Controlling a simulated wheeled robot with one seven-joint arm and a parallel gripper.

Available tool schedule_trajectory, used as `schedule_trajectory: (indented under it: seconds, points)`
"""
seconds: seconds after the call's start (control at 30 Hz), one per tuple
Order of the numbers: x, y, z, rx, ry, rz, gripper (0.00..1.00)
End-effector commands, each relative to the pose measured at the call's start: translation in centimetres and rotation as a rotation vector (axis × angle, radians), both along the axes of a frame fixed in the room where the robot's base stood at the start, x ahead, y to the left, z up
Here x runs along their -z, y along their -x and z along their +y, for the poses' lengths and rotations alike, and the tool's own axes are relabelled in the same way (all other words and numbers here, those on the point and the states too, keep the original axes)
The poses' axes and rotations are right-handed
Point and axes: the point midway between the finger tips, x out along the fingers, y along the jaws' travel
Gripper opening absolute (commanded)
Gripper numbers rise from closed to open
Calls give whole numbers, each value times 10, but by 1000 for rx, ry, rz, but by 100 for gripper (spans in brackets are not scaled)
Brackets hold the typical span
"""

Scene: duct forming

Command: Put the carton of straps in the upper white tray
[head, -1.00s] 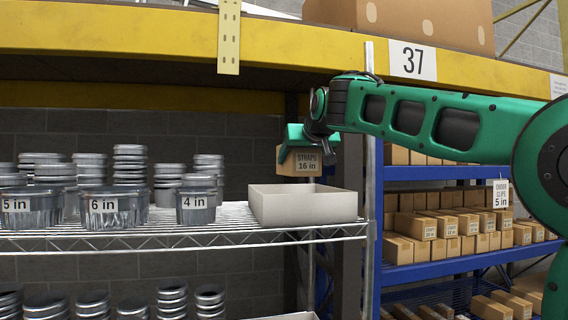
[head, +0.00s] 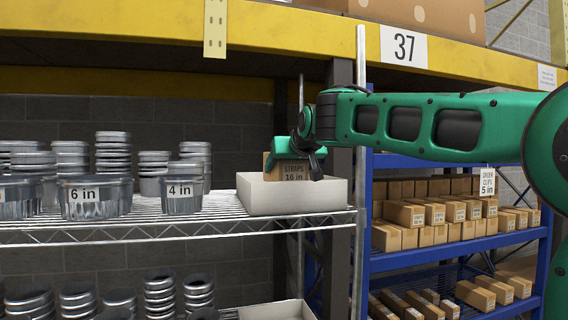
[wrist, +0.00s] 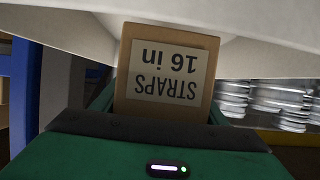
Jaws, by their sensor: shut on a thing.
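The carton of straps (head: 288,168) is a small brown box with a "STRAPS 16 in" label. My gripper (head: 292,150) is shut on it. In the head view the carton overlaps the upper white tray (head: 300,197), at its back part, and its lower edge is close to the tray's floor level or hidden behind the front wall. In the wrist view the carton (wrist: 167,75) shows label-on and upside down, between the fingers, with the white tray wall (wrist: 250,55) beside and above it. Whether the carton touches the tray floor I cannot tell.
Metal duct pieces with size labels, such as the 4 in collar (head: 183,192), stand left of the tray on the wire shelf (head: 150,225). A lower white tray (head: 280,311) is below. A blue rack (head: 440,258) of small cartons stands at right. A yellow beam (head: 280,40) runs above.

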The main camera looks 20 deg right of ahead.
Motion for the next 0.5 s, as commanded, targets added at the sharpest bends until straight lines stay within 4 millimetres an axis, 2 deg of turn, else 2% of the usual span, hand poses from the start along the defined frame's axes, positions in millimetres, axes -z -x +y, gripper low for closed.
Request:
schedule_trajectory:
  seconds: [0.3, 0.5]
  points:
    - [24, 0, 0, 0, 0, -1, 32]
    - [33, 0, -1, 0, 0, -2, 32]
